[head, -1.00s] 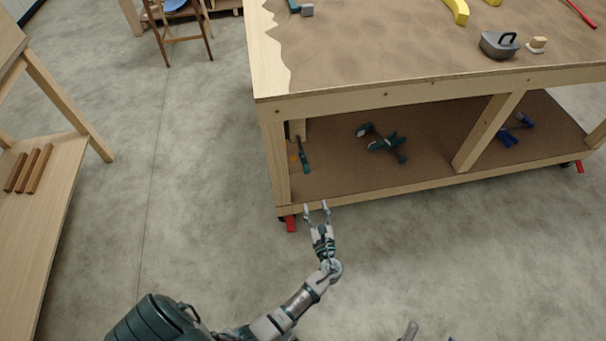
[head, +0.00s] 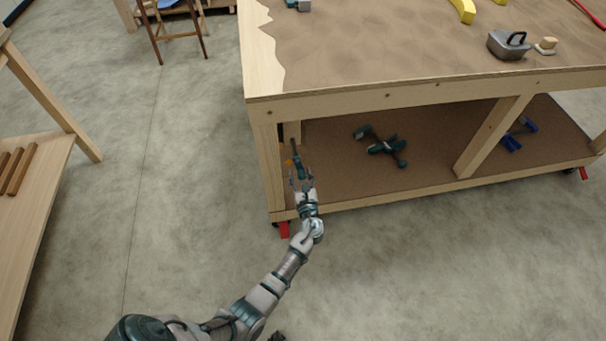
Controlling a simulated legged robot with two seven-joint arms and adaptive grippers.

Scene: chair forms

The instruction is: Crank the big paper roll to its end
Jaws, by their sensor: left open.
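No paper roll and no crank can be made out in the head view. Brown paper-like sheeting (head: 400,50) with a ragged left edge covers the top of the wooden workbench (head: 400,96). My left gripper (head: 302,180) is open at the bench's front left corner, by the lower shelf. Its fingers overlap in the picture with a dark clamp-like tool (head: 297,150) on the shelf; I cannot tell whether they touch it. Nothing shows held between the fingers.
The lower shelf (head: 345,185) also holds a dark green tool (head: 385,146) and blue clamps (head: 518,133). A grey block with a handle (head: 508,44) sits on top. A red caster (head: 284,229) is under the corner. A wooden table (head: 38,205) stands left. Floor between is clear.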

